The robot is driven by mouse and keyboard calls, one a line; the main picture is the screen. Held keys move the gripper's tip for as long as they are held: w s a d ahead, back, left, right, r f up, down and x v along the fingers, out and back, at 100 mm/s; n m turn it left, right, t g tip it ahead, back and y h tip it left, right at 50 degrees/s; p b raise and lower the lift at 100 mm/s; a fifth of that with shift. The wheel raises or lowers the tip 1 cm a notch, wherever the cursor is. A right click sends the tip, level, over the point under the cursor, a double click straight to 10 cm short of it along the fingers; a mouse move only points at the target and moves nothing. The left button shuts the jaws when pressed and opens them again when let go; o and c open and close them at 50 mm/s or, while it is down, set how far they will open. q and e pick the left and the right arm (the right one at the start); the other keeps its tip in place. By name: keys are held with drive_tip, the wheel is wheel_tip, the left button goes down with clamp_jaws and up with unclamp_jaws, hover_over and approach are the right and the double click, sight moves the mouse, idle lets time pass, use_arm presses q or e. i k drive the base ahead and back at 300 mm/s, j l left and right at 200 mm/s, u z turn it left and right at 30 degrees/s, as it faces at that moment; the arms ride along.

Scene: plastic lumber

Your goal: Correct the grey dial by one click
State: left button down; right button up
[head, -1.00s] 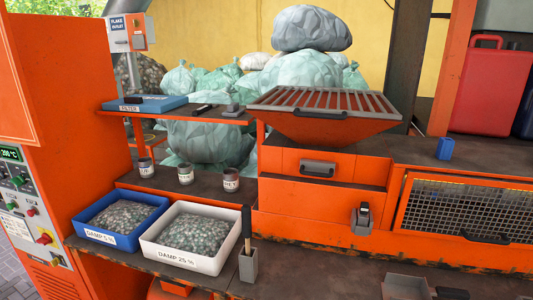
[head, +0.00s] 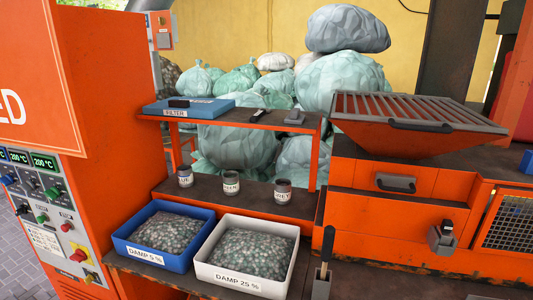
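The control panel (head: 45,215) is on the front of the orange machine at the far left, partly cut off by the picture edge. Neither of my grippers is in view.
A red and yellow switch (head: 81,256) sits low on the panel. A blue crate (head: 151,257) and a white crate (head: 239,281) of flakes stand on the bench right of the machine. Three labelled cups (head: 231,182) stand behind. Paving left of the machine looks clear.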

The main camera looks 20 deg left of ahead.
sight(28, 185)
drive_tip(key=j+u, duration=0.15)
drive_tip(key=j, duration=2)
